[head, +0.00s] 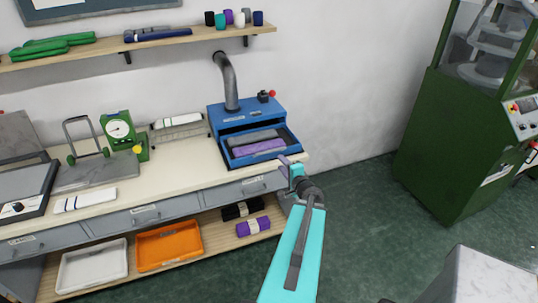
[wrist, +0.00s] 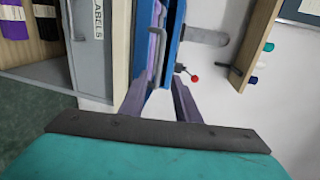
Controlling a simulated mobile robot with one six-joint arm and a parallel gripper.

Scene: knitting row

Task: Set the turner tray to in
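The blue turner (head: 232,116) stands at the right end of the bench, with a bent grey pipe and a red-knobbed lever on top. Its blue tray (head: 236,163) sticks out at the front and holds a grey and a purple folded piece. My gripper (head: 291,167) is at the tray's front right corner. In the wrist view my gripper (wrist: 158,100) has its two fingers apart with nothing held between them, and the tray's blue edge (wrist: 143,40) lies just beyond the fingertips. I cannot tell whether a finger touches the tray.
A green gauge device (head: 119,133) and a wire rack (head: 180,128) stand left of the turner. A shelf (head: 150,44) hangs above. A green machine (head: 450,130) stands at right; floor between is clear.

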